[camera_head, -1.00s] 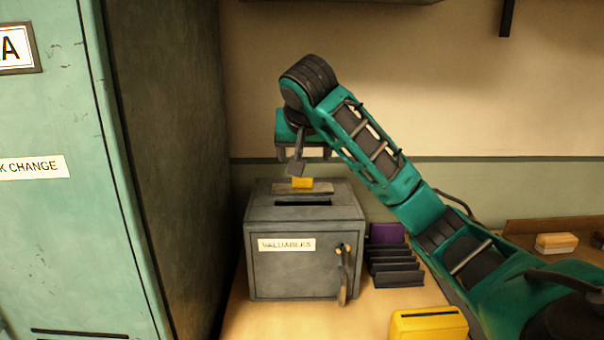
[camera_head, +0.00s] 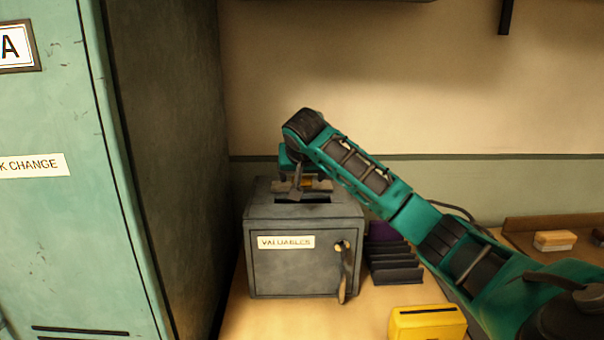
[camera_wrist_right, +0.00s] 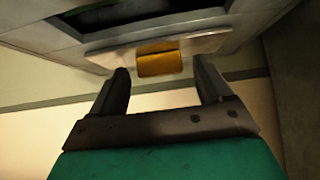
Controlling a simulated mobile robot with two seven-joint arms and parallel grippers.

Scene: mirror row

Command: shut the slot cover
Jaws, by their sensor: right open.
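The grey metal box labelled VALUABLES (camera_head: 290,272) stands on the counter. Its dark slot (camera_head: 318,198) shows in the top, uncovered at least in part. The slot cover is a pale plate (camera_wrist_right: 208,43) behind the slot, with a yellow tab (camera_wrist_right: 158,62); in the head view the tab (camera_head: 307,183) is partly hidden by my gripper. My right gripper (camera_wrist_right: 163,74) is open, low over the back of the box top. Its fingertips lie either side of the tab in the picture; I cannot tell whether they touch it. My left gripper is not in view.
A key or handle (camera_head: 344,270) hangs on the box's front. A dark ribbed rack (camera_head: 396,265) stands right of the box, a yellow box (camera_head: 428,323) in front of it. A tall green locker (camera_head: 85,220) closes off the left side.

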